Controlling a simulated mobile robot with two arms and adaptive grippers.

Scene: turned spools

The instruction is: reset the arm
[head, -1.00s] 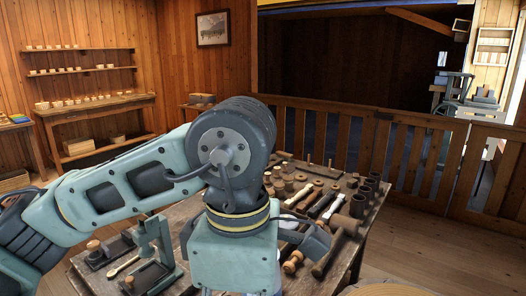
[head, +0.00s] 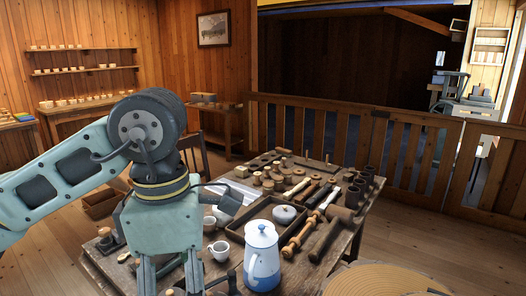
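My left arm (head: 150,150) comes in from the left in the head view. Its dark round elbow is raised above the left part of the workbench (head: 345,250), and its teal forearm (head: 160,225) points down. The forearm runs towards the bottom edge, and no clear pair of fingertips shows, so whether the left gripper is open or shut is hidden. The arm covers part of the bench's left side. My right arm and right gripper are not in view.
A white and blue pot (head: 261,262) stands near the bench's front, by a white cup (head: 219,250). A lidded bowl (head: 284,215), wooden mallets (head: 325,240) and several turned spools lie behind and right. A round woven top (head: 385,281) is at lower right.

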